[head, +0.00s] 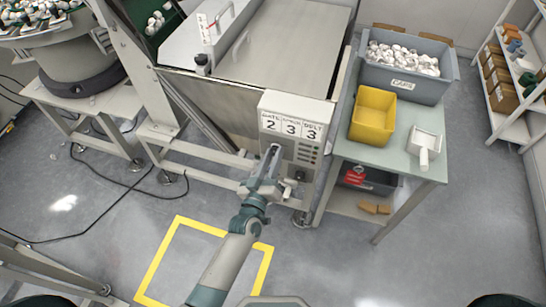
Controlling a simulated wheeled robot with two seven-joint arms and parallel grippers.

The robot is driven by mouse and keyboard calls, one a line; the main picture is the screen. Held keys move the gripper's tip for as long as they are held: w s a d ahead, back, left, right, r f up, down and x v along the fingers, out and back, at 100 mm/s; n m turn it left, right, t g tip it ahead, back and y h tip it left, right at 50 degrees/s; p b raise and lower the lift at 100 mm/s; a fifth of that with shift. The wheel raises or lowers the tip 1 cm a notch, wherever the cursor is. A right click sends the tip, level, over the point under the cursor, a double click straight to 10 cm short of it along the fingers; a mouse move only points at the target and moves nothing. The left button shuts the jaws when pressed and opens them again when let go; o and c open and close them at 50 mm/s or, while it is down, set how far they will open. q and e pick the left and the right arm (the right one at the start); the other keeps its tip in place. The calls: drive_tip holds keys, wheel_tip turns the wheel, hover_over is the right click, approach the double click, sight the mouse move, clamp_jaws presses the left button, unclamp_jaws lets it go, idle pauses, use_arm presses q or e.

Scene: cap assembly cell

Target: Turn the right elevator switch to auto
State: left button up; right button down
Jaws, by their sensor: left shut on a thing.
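A white control box (296,112) on the front corner of the steel machine carries cards reading 2, 3 and 3 above a grey panel with small labels and buttons. My left gripper (271,160) reaches up from the bottom of the head view to the left part of this panel. It is shut on the elevator switch there, which the fingers and wrist hide, so its setting cannot be read. A small dark knob shows just right of the wrist. My right gripper is not in view.
Right of the box, a table (397,155) holds a grey bin of white caps (405,82), a yellow bin (373,116) and a white scoop (424,147). A bowl feeder (78,65) stands at left. A yellow floor outline (159,258) lies below my arm.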

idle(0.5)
use_arm(q)
drive_tip(key=o, duration=1.1)
drive_tip(key=shift+c, duration=0.2)
drive_tip(key=shift+s, duration=0.1)
drive_tip(key=b+v, duration=0.3)
drive_tip(key=v, duration=1.4)
drive_tip(key=shift+b, duration=0.3)
drive_tip(key=shift+f, duration=0.1)
